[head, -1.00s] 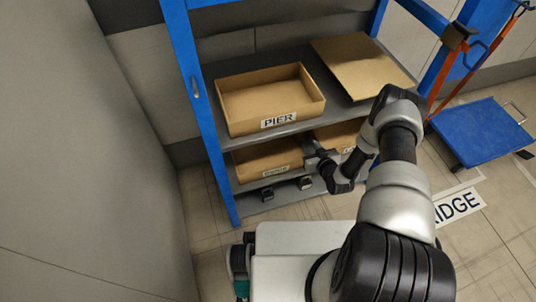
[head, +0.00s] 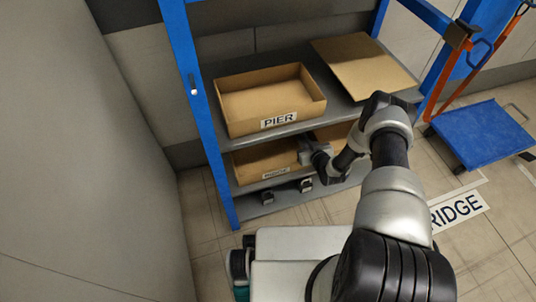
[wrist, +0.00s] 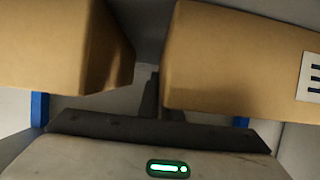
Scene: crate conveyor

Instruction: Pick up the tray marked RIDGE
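A cardboard tray (head: 252,167) sits on the shelf below the top one in the head view. Its small front label seems to read RIDGE but is blurred. My gripper (head: 303,150) is at the right end of this tray's front; I cannot tell whether it touches. In the wrist view, my gripper (wrist: 157,100) points at the gap between two cardboard boxes, and one of them, the right box (wrist: 235,60), carries part of a label at the picture's edge. The fingers are dark and unclear, so their opening does not show.
A tray marked PIER (head: 240,120) and a flat cardboard piece (head: 362,62) are on the top shelf. Another cardboard tray (head: 333,136) stands right of my gripper, partly hidden by my arm. A blue upright (head: 208,130) bounds the rack's left. A blue cart (head: 485,130) stands right.

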